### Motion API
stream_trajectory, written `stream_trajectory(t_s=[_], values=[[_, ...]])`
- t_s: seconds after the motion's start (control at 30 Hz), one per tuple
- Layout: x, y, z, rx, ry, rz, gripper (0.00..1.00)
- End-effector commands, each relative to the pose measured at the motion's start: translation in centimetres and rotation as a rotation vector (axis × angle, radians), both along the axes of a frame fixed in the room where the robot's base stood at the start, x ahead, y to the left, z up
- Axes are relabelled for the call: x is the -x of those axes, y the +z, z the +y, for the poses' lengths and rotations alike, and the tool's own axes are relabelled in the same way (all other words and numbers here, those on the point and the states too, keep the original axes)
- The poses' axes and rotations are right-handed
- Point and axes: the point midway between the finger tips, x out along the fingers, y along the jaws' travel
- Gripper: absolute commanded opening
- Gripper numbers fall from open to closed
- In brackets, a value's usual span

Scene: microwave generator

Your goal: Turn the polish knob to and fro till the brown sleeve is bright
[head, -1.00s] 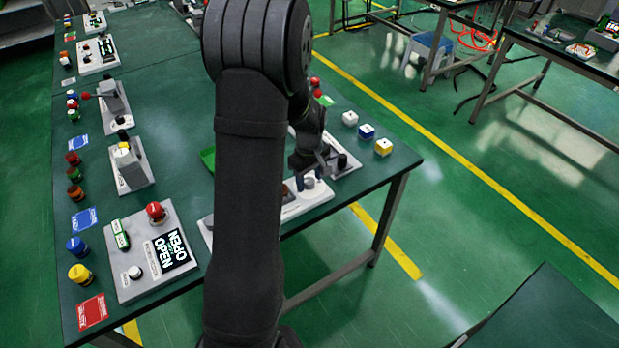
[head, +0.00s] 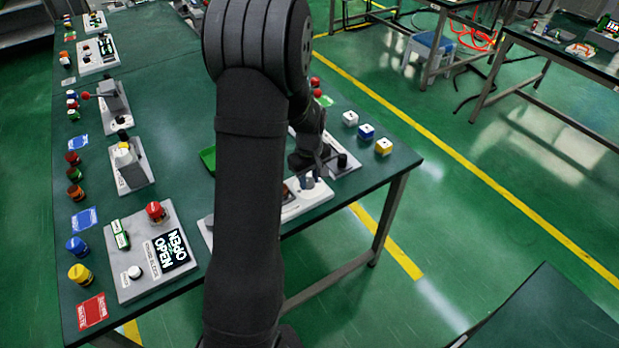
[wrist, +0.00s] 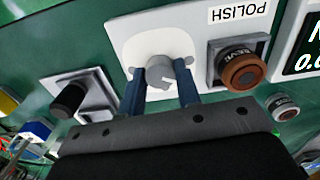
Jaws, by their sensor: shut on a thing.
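The grey polish knob (wrist: 160,74) sits on a white panel marked POLISH, seen upside down in the wrist view. My gripper (wrist: 161,90) has one blue finger on each side of the knob and is shut on it. The brown sleeve (wrist: 242,69) stands in a dark square holder right of the knob; its top looks dull brown with a dark centre. In the head view my gripper (head: 310,182) is low over the white panel (head: 306,201) near the table's right edge, and my arm hides much of this station.
A dark display (wrist: 305,50) with white digits, cut off by the frame, lies right of the sleeve. A block with a black knob (wrist: 70,98) is to the left. White, blue and yellow cubes (head: 366,131) stand near the table's right edge.

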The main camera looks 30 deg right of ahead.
Motion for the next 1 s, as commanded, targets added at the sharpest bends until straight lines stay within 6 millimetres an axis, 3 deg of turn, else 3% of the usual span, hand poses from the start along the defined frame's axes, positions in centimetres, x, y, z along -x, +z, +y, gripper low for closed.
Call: stream_trajectory(t_s=[1.0], values=[[-0.12,0.10,0.01,0.001,-0.868,-0.003,0.07]])
